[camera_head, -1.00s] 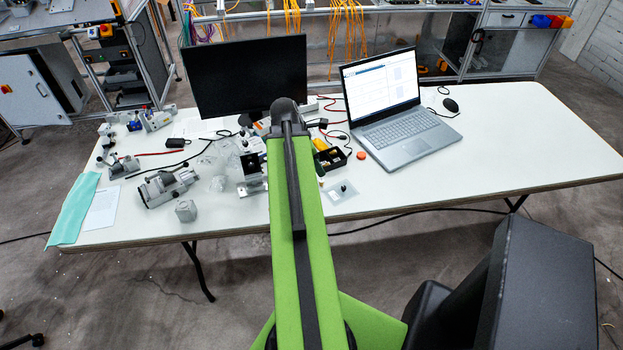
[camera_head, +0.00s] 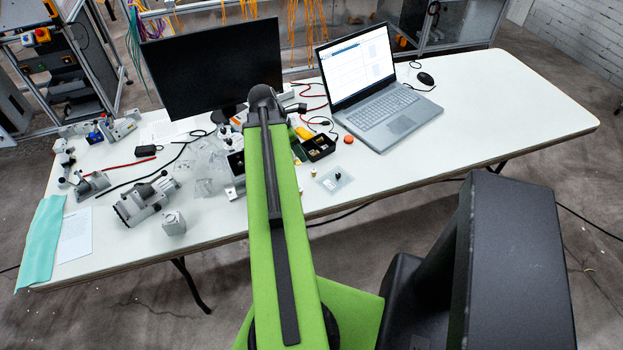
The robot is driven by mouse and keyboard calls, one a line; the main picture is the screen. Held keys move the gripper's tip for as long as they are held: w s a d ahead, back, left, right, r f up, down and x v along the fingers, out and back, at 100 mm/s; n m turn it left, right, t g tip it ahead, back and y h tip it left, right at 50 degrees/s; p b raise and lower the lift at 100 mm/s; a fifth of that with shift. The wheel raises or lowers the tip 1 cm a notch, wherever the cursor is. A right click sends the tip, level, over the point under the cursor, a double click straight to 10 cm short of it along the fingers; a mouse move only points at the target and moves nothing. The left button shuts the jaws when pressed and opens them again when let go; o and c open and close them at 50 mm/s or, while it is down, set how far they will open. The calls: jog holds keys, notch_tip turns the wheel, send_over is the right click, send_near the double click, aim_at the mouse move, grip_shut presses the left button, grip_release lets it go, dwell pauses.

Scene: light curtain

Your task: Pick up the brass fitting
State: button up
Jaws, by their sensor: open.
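A small black open box (camera_head: 331,145) stands on the table just right of my green arm. Small brass-coloured pieces (camera_head: 315,151) show inside it, too small to make out their shapes. I cannot tell for sure which of them is the brass fitting. My arm runs up the middle of the view and hides part of the table. My gripper does not show.
The white table (camera_head: 480,115) holds a monitor (camera_head: 215,65), a laptop (camera_head: 375,90), a mouse (camera_head: 426,78), a clear bag (camera_head: 334,180) and an orange cap (camera_head: 348,139). Grey metal fixtures (camera_head: 145,198) and cables crowd its left side. The right side is clear.

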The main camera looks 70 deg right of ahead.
jog(key=b, duration=0.6)
send_over(313, 171)
jog(key=w+a, duration=0.2)
notch_tip(313, 171, down, 7)
jog(key=shift+s+f, duration=0.15)
jog(key=shift+s+d, duration=0.1)
jog(key=b+x, duration=0.4)
jog(key=x, duration=0.1)
jog(key=shift+d+f, duration=0.1)
jog(key=shift+d, duration=0.15)
jog(key=shift+r, duration=0.2)
grip_shut()
